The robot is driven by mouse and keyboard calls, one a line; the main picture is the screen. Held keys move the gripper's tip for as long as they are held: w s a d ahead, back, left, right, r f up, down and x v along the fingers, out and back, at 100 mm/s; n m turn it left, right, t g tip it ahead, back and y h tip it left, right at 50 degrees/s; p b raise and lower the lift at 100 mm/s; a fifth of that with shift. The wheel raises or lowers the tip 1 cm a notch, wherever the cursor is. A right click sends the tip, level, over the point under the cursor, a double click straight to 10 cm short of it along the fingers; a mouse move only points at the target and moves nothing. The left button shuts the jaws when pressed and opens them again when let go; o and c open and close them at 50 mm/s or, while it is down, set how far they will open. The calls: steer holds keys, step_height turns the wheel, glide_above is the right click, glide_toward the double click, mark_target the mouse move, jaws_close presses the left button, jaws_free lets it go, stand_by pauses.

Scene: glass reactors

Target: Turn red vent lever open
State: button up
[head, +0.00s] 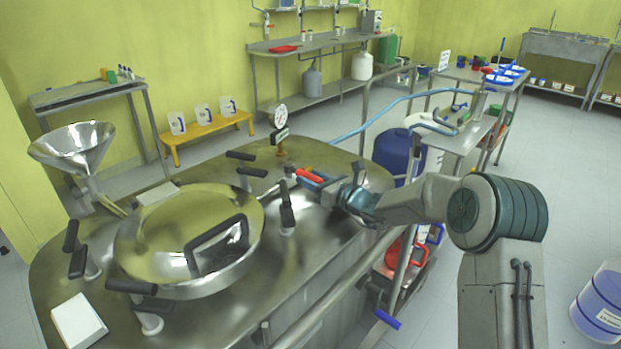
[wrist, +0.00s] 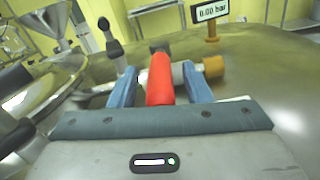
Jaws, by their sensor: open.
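The red vent lever (head: 311,176) is at the right part of the steel reactor lid, near the pressure gauge. In the wrist view the red lever (wrist: 160,78) points toward the camera, between the two blue fingers of my gripper (wrist: 160,88). My gripper (head: 318,182) is open around the lever, with a gap on each side. Behind the lever a metal valve body (wrist: 184,74) with a brass-coloured end (wrist: 214,67) runs across the view. In the head view my gripper partly hides the valve.
A round hatch with a black handle (head: 217,245) and several black-handled clamps stand left of the valve. A pressure gauge (head: 280,116) with a display reading 0.00 bar (wrist: 210,12) rises behind it. A funnel (head: 73,147) stands at the far left. A steel rail (head: 335,285) runs along the front.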

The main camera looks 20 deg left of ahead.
steer(key=shift+w+a, duration=0.2)
steer(key=shift+a, duration=0.25)
jaws_close()
